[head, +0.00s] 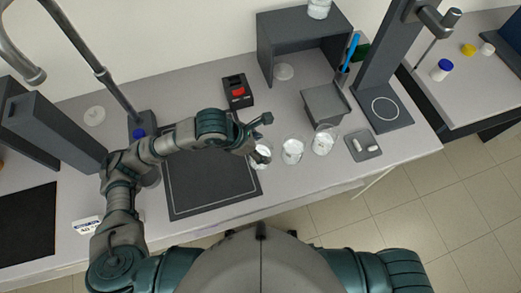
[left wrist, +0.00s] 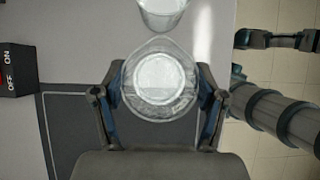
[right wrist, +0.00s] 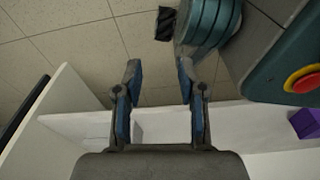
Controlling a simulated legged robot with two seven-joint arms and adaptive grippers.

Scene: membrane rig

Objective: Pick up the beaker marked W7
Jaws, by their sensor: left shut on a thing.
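Several clear glass beakers are in view, three of them in a row on the bench in the head view. The leftmost beaker (head: 262,162) is at my left gripper (head: 264,139). In the left wrist view this beaker (left wrist: 160,82) sits between the two fingers, which are shut on its sides. The middle beaker (head: 292,151) and the right beaker (head: 323,142) stand apart from the gripper. I cannot read any W7 mark. My right gripper (right wrist: 159,84) is open and empty, over the floor and away from the beakers.
A dark mat (head: 207,186) lies left of the held beaker. A switch box with a red button (head: 238,91) stands behind. A grey box (head: 325,104), a small tray (head: 363,146) and a dark stand (head: 384,108) are to the right. The bench's front edge is close.

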